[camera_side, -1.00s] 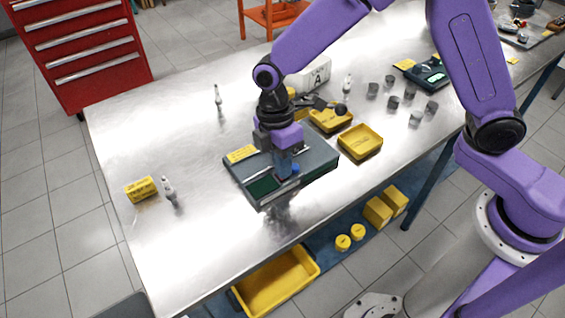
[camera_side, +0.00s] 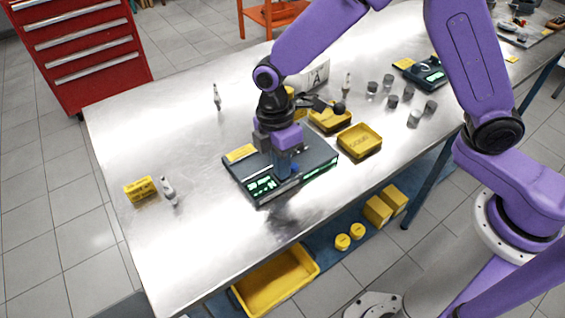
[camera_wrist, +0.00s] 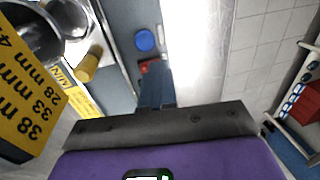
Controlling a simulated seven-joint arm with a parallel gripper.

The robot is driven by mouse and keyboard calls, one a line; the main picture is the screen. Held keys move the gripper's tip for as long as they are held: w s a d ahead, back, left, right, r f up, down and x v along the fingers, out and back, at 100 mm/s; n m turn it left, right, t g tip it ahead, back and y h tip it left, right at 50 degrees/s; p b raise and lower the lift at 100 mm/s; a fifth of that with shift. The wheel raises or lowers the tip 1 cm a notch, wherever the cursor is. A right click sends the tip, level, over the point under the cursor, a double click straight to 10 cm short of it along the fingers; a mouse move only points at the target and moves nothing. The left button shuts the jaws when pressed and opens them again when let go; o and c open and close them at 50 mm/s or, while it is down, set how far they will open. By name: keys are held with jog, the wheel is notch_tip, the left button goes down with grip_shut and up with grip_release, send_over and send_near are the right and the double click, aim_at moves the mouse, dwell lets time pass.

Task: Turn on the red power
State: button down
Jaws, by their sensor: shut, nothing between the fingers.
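A dark grey instrument box (camera_side: 318,158) lies on the metal bench in the side view. Its front display (camera_side: 261,186) glows with green characters. In the wrist view the red power switch (camera_wrist: 148,66) shows on the box, beside a round blue knob (camera_wrist: 144,40). My gripper (camera_side: 284,172) points down at the box front, shut and empty. In the wrist view its fingertips (camera_wrist: 155,82) are right at the red switch and partly cover it; I cannot tell whether they touch. In the side view my fingers hide the switch.
Yellow trays (camera_side: 360,140) stand just behind and right of the box. Several grey cups (camera_side: 393,101) and a second dark device (camera_side: 424,73) are farther right. A yellow block (camera_side: 140,188) and a small bottle (camera_side: 169,190) stand left. The bench between is clear.

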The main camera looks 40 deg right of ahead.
jog(key=shift+w+d+f, duration=0.1)
jog(key=shift+w+f, duration=0.3)
jog(key=shift+w, duration=0.1)
jog(key=shift+r, duration=0.25)
notch_tip(320, 180, up, 14)
jog(key=shift+w, duration=0.4)
jog(key=shift+r, duration=0.1)
jog(key=shift+w, duration=0.15)
jog(key=shift+w, duration=0.2)
